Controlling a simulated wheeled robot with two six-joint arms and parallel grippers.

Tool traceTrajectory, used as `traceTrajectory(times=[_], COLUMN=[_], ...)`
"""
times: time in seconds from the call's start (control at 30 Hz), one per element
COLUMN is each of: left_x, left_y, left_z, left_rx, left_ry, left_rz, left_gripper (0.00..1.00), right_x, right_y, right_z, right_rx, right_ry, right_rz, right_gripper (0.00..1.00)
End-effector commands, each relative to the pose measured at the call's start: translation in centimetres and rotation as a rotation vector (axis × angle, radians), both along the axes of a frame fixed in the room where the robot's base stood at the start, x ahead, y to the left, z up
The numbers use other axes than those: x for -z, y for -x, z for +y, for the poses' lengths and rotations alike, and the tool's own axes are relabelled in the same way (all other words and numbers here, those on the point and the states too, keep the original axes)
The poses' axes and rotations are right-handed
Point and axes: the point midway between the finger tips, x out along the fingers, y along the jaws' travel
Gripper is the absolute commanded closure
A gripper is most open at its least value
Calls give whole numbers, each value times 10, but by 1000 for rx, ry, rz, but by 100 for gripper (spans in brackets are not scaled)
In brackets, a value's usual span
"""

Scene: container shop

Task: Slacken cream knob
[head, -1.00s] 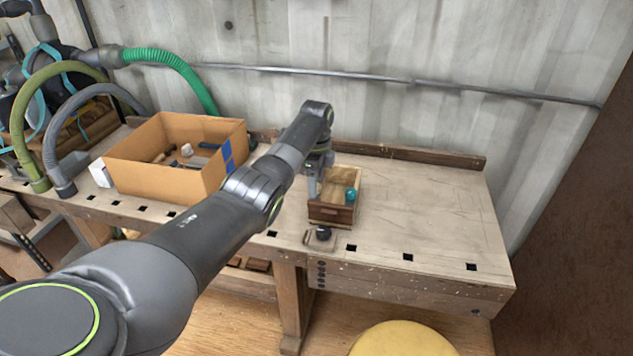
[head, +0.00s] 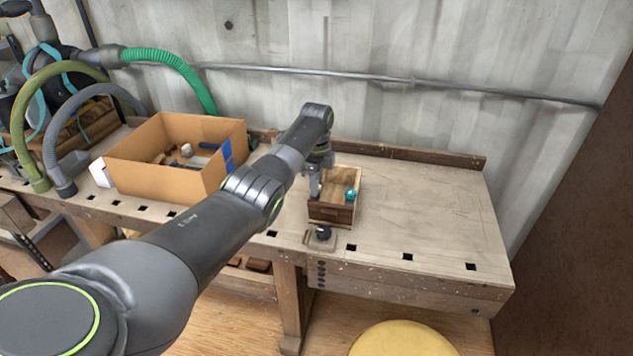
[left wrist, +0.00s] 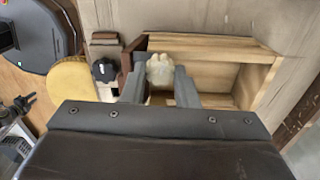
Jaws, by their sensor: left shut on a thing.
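The cream knob (left wrist: 160,66) shows in the left wrist view, pale and lobed, between the two fingers of my left gripper (left wrist: 159,75). The gripper is shut on it. The knob is by the near left end of an open wooden box (left wrist: 215,43). In the head view my left gripper (head: 315,187) points down at the left side of this box (head: 332,212), and the cream knob is hidden there. My right gripper is in neither view.
A black knob (head: 323,233) sits at the bench's front edge. A cardboard box (head: 150,178) with tools stands left. The workbench (head: 430,215) is clear on the right. A yellow round seat (head: 402,340) is below.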

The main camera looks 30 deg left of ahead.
Motion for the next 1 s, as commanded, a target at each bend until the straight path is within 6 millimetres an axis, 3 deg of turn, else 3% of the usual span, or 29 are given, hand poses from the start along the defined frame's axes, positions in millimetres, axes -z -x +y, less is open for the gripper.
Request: traceTrajectory(times=[0.27,1.0], left_x=[-3,-2], left_y=[-1,-2], left_z=[0,1], left_rx=[-160,-856], left_ry=[0,-2], left_rz=[1,-1], left_gripper=[96,96], right_x=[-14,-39], right_y=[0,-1], right_z=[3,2], right_rx=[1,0], right_ry=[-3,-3], right_rz=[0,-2], right_gripper=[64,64])
